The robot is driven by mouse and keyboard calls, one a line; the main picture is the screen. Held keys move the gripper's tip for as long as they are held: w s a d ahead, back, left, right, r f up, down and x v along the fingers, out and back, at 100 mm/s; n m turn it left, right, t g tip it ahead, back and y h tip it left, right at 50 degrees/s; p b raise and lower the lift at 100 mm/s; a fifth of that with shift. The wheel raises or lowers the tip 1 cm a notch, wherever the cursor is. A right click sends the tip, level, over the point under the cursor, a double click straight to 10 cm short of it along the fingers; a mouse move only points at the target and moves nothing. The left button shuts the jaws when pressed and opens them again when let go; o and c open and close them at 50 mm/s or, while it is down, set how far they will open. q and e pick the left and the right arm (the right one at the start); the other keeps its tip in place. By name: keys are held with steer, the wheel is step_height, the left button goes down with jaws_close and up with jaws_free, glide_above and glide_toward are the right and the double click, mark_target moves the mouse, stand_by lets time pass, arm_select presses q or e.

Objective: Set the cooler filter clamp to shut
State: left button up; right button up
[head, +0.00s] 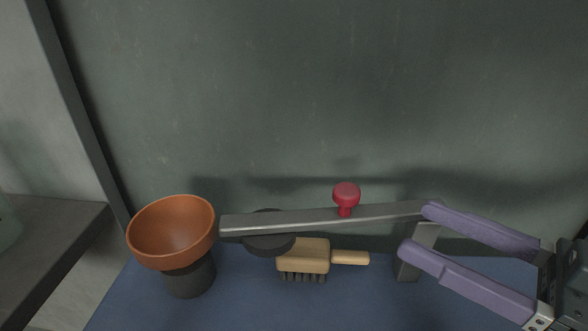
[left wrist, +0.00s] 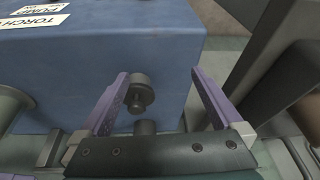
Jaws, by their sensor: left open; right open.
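A long grey metal bar (head: 290,219) with a red knob (head: 346,196) on top runs nearly level across the head view; it looks like the clamp arm, but no label on it is readable. Its right end is by a grey upright post (head: 408,266). A dark round pad (head: 268,243) shows under its left part; I cannot tell whether they touch. My right gripper (head: 414,228) is open, its purple fingers at the bar's right end and the post, the upper one overlapping the bar's end. My left gripper (left wrist: 158,77) is open, with a dark round knob (left wrist: 140,94) between its fingers.
An orange funnel-shaped bowl (head: 172,232) on a dark cylinder stands left of the bar. A wooden brush (head: 304,256) is below the bar on the blue surface (head: 345,305). A grey ledge (head: 45,235) is at far left. The left wrist view shows a blue box (left wrist: 95,50) with white labels.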

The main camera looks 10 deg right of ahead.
mark_target(358, 200)
steer(key=x, duration=1)
steer(key=shift+s, duration=0.1)
steer(key=shift+c, duration=0.2)
jaws_close()
stand_by(0.9)
